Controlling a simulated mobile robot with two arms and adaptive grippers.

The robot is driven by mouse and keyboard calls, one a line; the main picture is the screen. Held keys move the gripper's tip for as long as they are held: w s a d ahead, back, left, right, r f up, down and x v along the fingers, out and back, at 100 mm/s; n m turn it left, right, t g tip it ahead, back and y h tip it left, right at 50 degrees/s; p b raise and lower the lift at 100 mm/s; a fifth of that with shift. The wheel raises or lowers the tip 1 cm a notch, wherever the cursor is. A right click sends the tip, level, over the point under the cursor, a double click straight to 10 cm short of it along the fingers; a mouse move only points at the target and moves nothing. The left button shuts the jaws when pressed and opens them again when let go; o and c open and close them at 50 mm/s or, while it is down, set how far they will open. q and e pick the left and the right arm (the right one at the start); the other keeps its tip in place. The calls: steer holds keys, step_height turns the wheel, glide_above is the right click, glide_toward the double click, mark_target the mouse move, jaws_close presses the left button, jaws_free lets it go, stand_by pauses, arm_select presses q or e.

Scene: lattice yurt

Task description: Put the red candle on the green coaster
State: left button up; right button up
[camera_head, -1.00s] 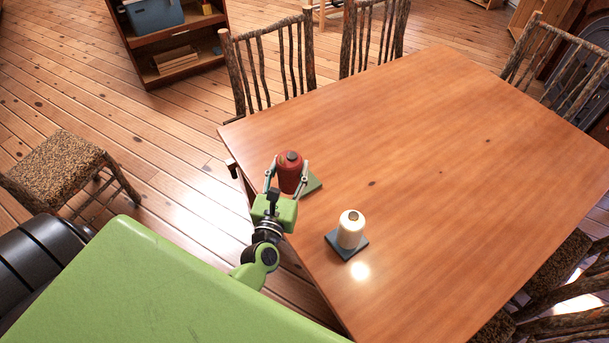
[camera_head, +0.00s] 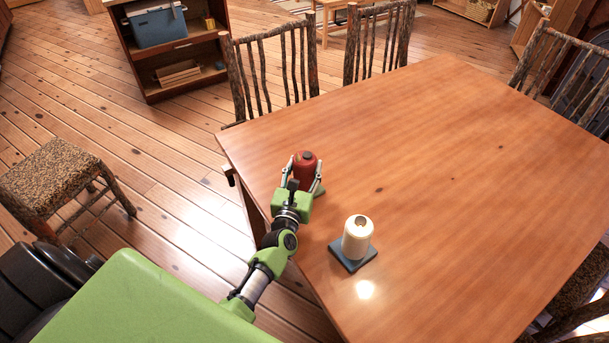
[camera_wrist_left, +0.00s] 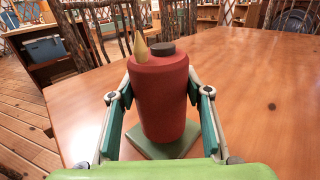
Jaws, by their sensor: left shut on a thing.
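The red candle (camera_head: 306,168) is upright between the fingers of my left gripper (camera_head: 304,172), which is shut on it. In the left wrist view the candle (camera_wrist_left: 160,95) fills the middle, with a dark cap and a gold teardrop shape at its top. The green coaster (camera_wrist_left: 150,148) shows directly under the candle's base; I cannot tell whether they touch. In the head view only a sliver of the coaster (camera_head: 320,192) shows beside the gripper. My right gripper is out of view.
A cream candle (camera_head: 357,238) stands on a dark blue-grey coaster (camera_head: 347,262) to the right and nearer. The wooden table (camera_head: 440,170) is otherwise clear. Twig-back chairs (camera_head: 275,75) stand around it. A stool (camera_head: 60,180) and a shelf (camera_head: 180,80) are on the left.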

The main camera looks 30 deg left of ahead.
arm_select(q)
steer(key=shift+f, duration=0.6)
steer(key=shift+r, duration=0.1)
steer(key=o, duration=0.9)
steer(key=shift+f+b, duration=0.25)
steer(key=shift+b, duration=0.05)
steer(key=o, duration=0.4)
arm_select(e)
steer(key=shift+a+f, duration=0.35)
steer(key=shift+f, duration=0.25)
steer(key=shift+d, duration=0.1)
arm_select(q)
steer(key=shift+r, duration=0.1)
